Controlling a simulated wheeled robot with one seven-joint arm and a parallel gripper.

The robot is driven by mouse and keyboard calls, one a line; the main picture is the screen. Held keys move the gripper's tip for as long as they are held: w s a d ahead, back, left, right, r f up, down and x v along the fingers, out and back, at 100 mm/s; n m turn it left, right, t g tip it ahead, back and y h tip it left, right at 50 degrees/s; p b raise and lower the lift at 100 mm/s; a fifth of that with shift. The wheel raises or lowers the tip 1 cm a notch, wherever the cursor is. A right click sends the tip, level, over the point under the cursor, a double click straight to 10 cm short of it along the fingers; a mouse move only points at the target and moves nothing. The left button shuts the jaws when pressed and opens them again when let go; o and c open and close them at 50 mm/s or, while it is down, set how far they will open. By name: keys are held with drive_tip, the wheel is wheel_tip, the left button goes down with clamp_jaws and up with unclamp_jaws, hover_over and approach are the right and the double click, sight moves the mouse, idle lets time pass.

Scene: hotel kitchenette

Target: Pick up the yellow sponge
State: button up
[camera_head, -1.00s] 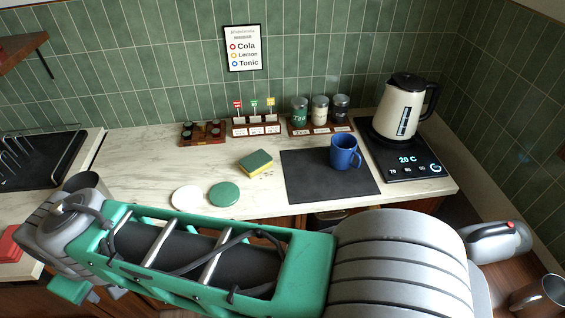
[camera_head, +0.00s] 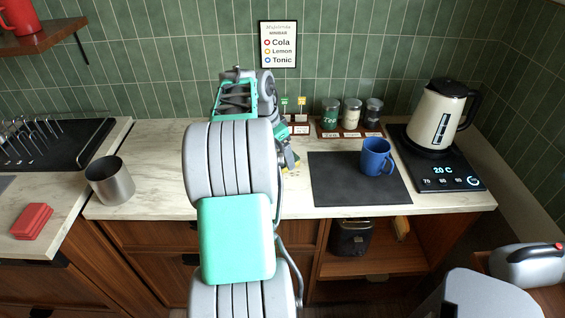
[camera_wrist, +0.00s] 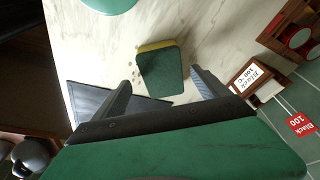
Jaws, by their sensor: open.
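The yellow sponge with a dark green scouring face (camera_wrist: 161,72) lies on the marble counter. In the wrist view it sits ahead of and between the two fingers of my gripper (camera_wrist: 162,92), green side towards the camera and a yellow edge showing. The fingers are apart, and I see nothing held between them. In the head view my arm covers most of this spot; only a small part of the sponge (camera_head: 290,160) shows beside my gripper (camera_head: 287,158). I cannot tell the exact height of the fingers above the counter.
A dark mat (camera_head: 352,190) with a blue mug (camera_head: 376,157) lies to the right. A metal cup (camera_head: 110,182) stands left. A green disc (camera_wrist: 108,3) lies near the sponge.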

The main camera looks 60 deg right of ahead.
sight(282, 159)
drive_tip(key=x, duration=0.3)
drive_tip(key=shift+w+d+f, duration=0.1)
drive_tip(key=shift+d+f, duration=0.05)
drive_tip(key=shift+d, duration=0.05)
drive_tip(key=c, duration=1.6)
